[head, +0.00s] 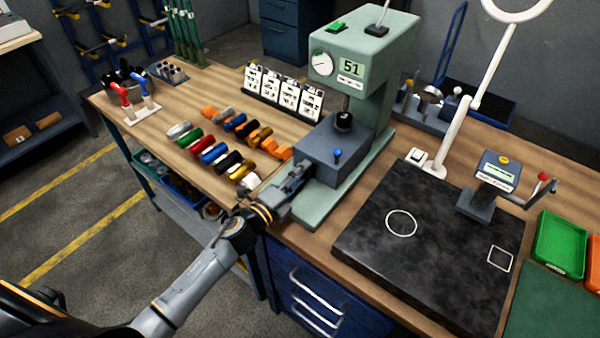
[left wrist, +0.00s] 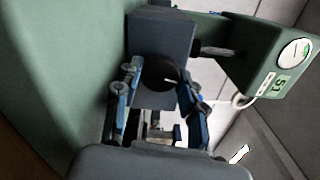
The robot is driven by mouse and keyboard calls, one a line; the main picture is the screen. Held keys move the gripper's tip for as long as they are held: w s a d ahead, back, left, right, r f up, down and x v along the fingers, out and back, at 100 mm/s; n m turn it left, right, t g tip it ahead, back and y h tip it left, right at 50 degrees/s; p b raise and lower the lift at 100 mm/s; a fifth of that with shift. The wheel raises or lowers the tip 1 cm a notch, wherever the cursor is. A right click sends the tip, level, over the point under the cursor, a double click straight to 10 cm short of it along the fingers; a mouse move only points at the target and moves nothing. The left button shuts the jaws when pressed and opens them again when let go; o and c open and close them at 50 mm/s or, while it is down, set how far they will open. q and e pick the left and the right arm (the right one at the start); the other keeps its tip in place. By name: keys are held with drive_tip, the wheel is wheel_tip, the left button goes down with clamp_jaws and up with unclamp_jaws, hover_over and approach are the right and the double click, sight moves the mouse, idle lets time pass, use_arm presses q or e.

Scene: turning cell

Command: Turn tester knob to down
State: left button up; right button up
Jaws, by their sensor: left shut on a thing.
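The tester (head: 370,60) is a pale green machine with a round dial, a display reading 51 and a dark grey box (head: 335,150) on its base. In the left wrist view the tester knob (left wrist: 158,72) is round and black with a short white mark, on the face of the grey box (left wrist: 160,35). My left gripper (head: 298,178) reaches the box's near left side. In the left wrist view its blue-edged fingers (left wrist: 157,85) stand on either side of the knob, shut on it. In the head view the gripper hides the knob. My right gripper is out of view.
Several coloured parts (head: 228,140) and a row of white cards (head: 284,92) lie left of the tester. A black slab (head: 430,245) and a lamp arm (head: 460,115) are to the right.

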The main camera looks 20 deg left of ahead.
use_arm(q)
drive_tip(key=shift+n, duration=1.1)
drive_tip(key=o, duration=1.1)
drive_tip(key=shift+o, duration=0.2)
drive_tip(key=shift+f, duration=0.1)
drive_tip(key=shift+s+f, duration=0.1)
drive_tip(key=shift+f, duration=0.05)
